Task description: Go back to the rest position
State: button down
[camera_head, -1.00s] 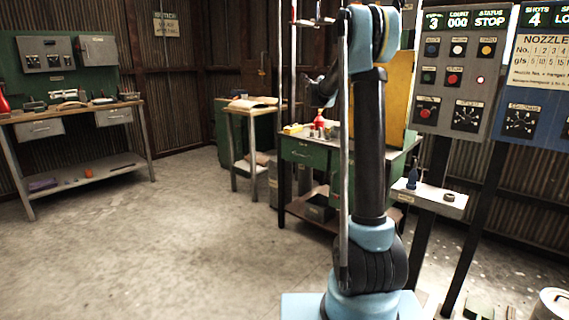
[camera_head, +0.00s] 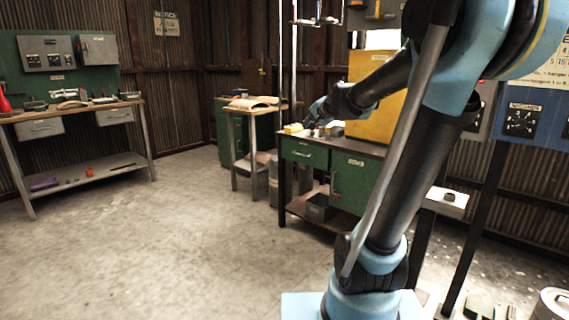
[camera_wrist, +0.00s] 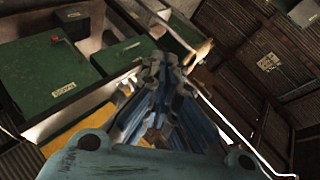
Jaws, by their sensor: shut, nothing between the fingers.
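My gripper (camera_head: 318,110) shows in the head view at the end of my blue and black arm, in front of the green workbench (camera_head: 359,184) in the middle. From this view it seems near the small things on the bench top, but I cannot tell the distance. In the wrist view my gripper (camera_wrist: 165,95) has its fingers together with nothing between them. My arm leans to the right and covers much of the control panels.
A tool bench (camera_head: 75,111) stands at the left wall. A small table (camera_head: 246,111) with papers stands left of the green workbench. A yellow panel (camera_head: 372,115) rises behind the workbench. Thin hanging rods (camera_head: 294,60) stand close by. The floor (camera_head: 190,240) at left is open.

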jog(key=s+d+f+n+g+h, duration=0.1)
jog(key=s+d+f+n+g, duration=0.2)
jog(key=s+f, duration=0.5)
jog(key=s+d+f+n+g+h, duration=0.2)
jog(key=s+f, duration=0.6)
jog(key=s, duration=0.7)
jog(key=s+d+f+n+g+h, duration=0.1)
jog(key=s+d+f+n+g, duration=0.2)
jog(key=s+f, duration=0.6)
jog(key=s+d+g, duration=0.1)
jog(key=s, duration=0.2)
jog(key=shift+s+d+n, duration=0.15)
jog(key=shift+s+n, duration=0.15)
jog(key=shift+n, duration=0.1)
jog(key=shift+w+f, duration=0.25)
jog(key=shift+w, duration=0.2)
